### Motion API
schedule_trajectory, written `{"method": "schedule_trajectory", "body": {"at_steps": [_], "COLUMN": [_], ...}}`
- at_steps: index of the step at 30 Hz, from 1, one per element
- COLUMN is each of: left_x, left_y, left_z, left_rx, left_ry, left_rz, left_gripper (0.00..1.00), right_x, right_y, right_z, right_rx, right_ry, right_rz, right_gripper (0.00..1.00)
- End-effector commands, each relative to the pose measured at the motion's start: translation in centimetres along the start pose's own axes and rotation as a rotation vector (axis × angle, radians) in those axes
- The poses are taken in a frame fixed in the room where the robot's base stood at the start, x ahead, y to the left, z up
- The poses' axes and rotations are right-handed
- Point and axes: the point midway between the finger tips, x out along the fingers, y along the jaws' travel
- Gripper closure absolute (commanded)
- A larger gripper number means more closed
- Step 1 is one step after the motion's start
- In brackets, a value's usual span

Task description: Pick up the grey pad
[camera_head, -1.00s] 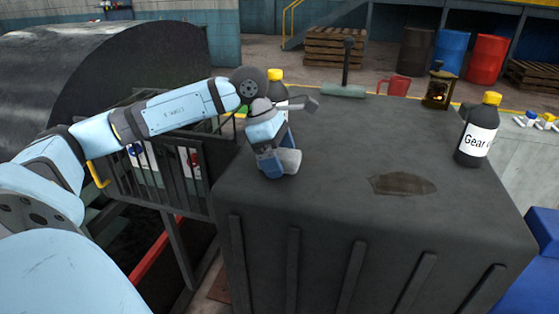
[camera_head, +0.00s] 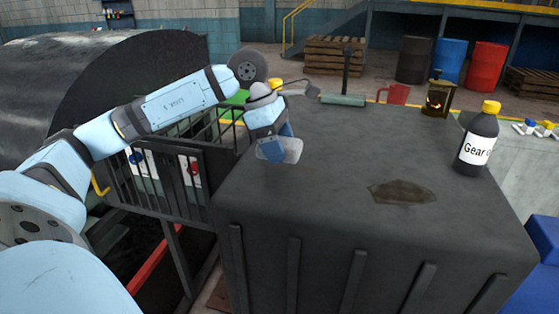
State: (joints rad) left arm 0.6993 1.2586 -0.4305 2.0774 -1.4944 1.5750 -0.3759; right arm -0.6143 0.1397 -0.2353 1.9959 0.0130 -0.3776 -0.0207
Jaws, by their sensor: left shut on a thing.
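The grey pad (camera_head: 293,150) is a small, pale, rounded block at the left part of the dark block's top (camera_head: 330,205). My left gripper (camera_head: 274,150) comes down on it from above and is shut on it, with blue fingers against its left and upper side. The fingers hide part of the pad. The pad appears a little above the surface, but the gap is hard to judge. My right gripper is not in view.
A dark patch (camera_head: 402,192) marks the top. A black gear-oil bottle (camera_head: 478,140) stands at right, with a lantern (camera_head: 438,98), red jug (camera_head: 395,93) and upright lever (camera_head: 346,70) at the back. The middle is clear.

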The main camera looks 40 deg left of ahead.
Motion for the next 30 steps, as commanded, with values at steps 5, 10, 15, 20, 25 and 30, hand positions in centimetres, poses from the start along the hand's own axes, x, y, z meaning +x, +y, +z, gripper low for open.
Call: {"method": "schedule_trajectory", "body": {"at_steps": [5,10,15,20,25,30], "left_x": [-4.2,-7.8,-10.7,-12.7,-13.8,-14.2], "left_y": [0.0,0.0,0.0,0.0,0.0,0.0], "left_z": [1.8,3.3,4.5,5.3,5.8,5.9], "left_rx": [0.004,0.003,0.002,0.002,0.001,0.000], "left_ry": [-0.005,-0.005,-0.004,-0.003,-0.002,0.000], "left_rz": [0.004,0.003,0.001,0.001,0.000,-0.001], "left_gripper": [0.58,0.58,0.58,0.58,0.58,0.58], "right_x": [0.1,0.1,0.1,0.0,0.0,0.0], "right_y": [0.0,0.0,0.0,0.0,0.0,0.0], "right_z": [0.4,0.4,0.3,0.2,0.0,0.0], "right_rx": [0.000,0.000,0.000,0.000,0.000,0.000], "right_ry": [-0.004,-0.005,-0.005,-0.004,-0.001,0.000], "right_rz": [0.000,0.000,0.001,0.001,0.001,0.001], "right_gripper": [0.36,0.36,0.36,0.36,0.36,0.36]}}
